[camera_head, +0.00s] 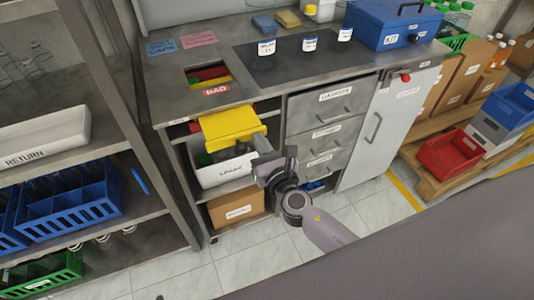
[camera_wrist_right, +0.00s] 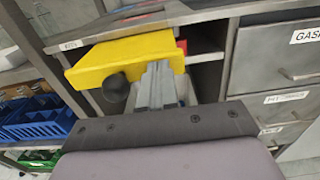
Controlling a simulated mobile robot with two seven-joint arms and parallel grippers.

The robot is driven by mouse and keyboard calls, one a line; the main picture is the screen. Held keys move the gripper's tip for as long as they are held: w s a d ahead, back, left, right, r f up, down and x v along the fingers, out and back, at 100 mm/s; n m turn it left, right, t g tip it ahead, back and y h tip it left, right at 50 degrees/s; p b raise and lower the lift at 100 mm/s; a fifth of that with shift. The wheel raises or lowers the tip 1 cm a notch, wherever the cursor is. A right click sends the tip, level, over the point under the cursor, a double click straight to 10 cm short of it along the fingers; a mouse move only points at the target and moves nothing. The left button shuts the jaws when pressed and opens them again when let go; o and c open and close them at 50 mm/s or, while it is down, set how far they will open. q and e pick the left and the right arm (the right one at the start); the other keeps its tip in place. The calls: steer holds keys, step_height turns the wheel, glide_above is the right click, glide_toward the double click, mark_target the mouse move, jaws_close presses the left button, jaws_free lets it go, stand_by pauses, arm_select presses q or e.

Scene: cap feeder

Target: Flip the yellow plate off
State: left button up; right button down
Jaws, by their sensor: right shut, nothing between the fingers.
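The yellow plate (camera_head: 232,126) sticks out from the front of the bench under the worktop, at the left section. It also shows in the right wrist view (camera_wrist_right: 110,59), with a dark round knob (camera_wrist_right: 116,88) at its front edge. My right gripper (camera_head: 261,140) is shut and empty, with its fingers at the right end of the plate. In the wrist view the fingers (camera_wrist_right: 158,76) overlap the plate's front edge near its right side; I cannot tell whether they touch it. My left gripper is not in view.
A white bin (camera_head: 222,174) and a cardboard box (camera_head: 237,207) sit on shelves below the plate. Drawers (camera_head: 322,137) and a light cabinet door (camera_head: 386,130) are to the right. A metal rack with blue crates (camera_head: 70,205) stands left. The floor in front is clear.

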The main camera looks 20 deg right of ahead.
mark_target(247, 115)
steer(key=w+b, duration=0.2)
steer(key=w, duration=0.6)
steer(key=shift+w+a, duration=0.1)
steer(key=shift+w, duration=0.55)
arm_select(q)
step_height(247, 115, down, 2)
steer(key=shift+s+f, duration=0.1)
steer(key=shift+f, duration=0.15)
arm_select(e)
steer(key=shift+r, duration=0.2)
steer(key=shift+w+r, duration=0.1)
